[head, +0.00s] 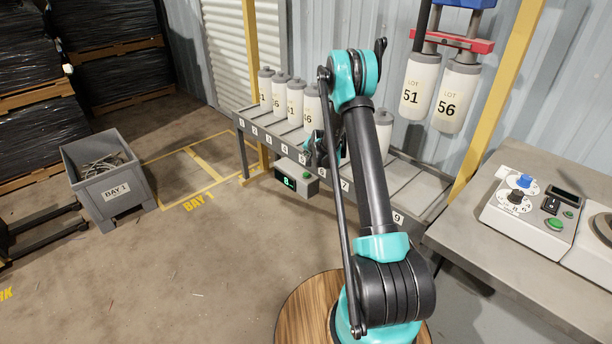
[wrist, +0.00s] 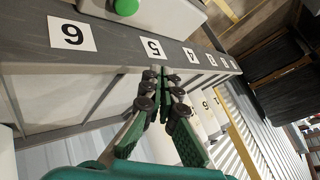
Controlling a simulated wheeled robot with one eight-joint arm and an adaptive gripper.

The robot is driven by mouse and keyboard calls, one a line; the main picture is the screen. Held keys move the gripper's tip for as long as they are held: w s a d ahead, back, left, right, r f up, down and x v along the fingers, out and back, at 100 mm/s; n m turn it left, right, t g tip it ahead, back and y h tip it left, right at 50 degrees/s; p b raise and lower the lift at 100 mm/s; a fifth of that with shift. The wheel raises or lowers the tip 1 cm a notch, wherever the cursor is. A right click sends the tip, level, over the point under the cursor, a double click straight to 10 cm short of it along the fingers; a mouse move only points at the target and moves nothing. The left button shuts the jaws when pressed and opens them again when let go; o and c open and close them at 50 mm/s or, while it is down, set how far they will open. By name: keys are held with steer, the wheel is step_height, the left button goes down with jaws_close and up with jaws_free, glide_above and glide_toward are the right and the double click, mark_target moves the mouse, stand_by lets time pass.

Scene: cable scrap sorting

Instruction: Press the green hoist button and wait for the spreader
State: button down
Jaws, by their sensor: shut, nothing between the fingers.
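In the head view a green button (head: 307,176) sits on a grey box with a lit green display, below the front of the rack. In the wrist view a green button (wrist: 125,7) shows on a pale box at the top edge. A larger green button (head: 555,223) is on the control panel at right; I cannot tell which is the hoist button. The spreader, a red bar (head: 460,40) under a blue block, hangs at upper right with canisters LOT 51 (head: 419,84) and LOT 56 (head: 457,95). My gripper (wrist: 164,74) is shut and empty by the rack's label 5, apart from the buttons.
The numbered rack (head: 240,126) holds several white canisters (head: 295,98). The control panel (head: 500,211), with blue and black knobs, stands on a grey table (head: 490,262). A grey BAY 1 bin (head: 118,203) holds scrap at left. The floor between bin and rack is clear.

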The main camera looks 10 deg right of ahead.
mark_target(307, 175)
steer(key=shift+f, duration=4.4)
steer(key=shift+f, duration=0.4)
